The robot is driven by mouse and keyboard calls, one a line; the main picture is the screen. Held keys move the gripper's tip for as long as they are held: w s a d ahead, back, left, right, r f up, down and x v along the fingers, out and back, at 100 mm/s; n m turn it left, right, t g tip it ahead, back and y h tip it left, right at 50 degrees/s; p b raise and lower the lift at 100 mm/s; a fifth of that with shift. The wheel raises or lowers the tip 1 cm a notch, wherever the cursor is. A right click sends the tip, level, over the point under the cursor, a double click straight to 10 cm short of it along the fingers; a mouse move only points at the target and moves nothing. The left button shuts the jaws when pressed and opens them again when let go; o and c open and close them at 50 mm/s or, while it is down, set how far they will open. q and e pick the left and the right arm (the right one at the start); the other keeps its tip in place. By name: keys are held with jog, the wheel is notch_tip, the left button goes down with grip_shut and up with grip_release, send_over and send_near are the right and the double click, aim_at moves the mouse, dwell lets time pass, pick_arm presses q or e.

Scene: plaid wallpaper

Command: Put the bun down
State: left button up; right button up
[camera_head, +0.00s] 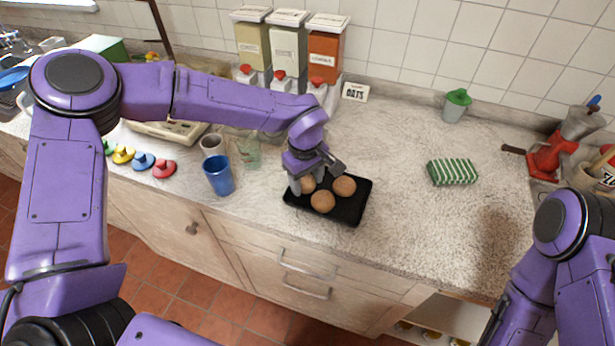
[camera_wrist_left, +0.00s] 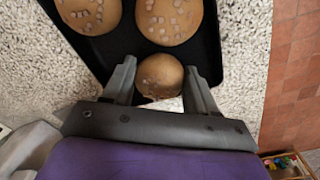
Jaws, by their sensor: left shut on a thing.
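My left gripper (camera_head: 312,178) is over the left part of a black tray (camera_head: 350,214) on the counter. Its fingers are shut on a round brown bun (camera_head: 308,184). In the left wrist view the left gripper (camera_wrist_left: 160,80) has one finger on each side of this bun (camera_wrist_left: 160,75), at the tray's near edge. I cannot tell whether the bun touches the tray. Two more buns lie in the tray, one at the right (camera_head: 345,186) and one at the front (camera_head: 323,202). My right arm shows at the right edge, but its gripper is out of view.
A blue cup (camera_head: 219,176) and a clear glass (camera_head: 247,150) stand left of the tray. Canisters (camera_head: 288,50) stand behind. A green striped packet (camera_head: 452,172) lies to the right. The counter between tray and packet is clear.

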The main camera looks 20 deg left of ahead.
aim_at(306, 181)
pick_arm(q)
jog(key=shift+w, duration=0.1)
jog(key=shift+f, duration=0.15)
jog(key=o, duration=0.8)
jog(key=r, duration=0.8)
jog(key=r+b, duration=0.1)
jog(key=r, duration=0.3)
jog(key=shift+s+a+r, duration=0.1)
jog(key=shift+s+r, duration=0.05)
jog(key=shift+s, duration=0.15)
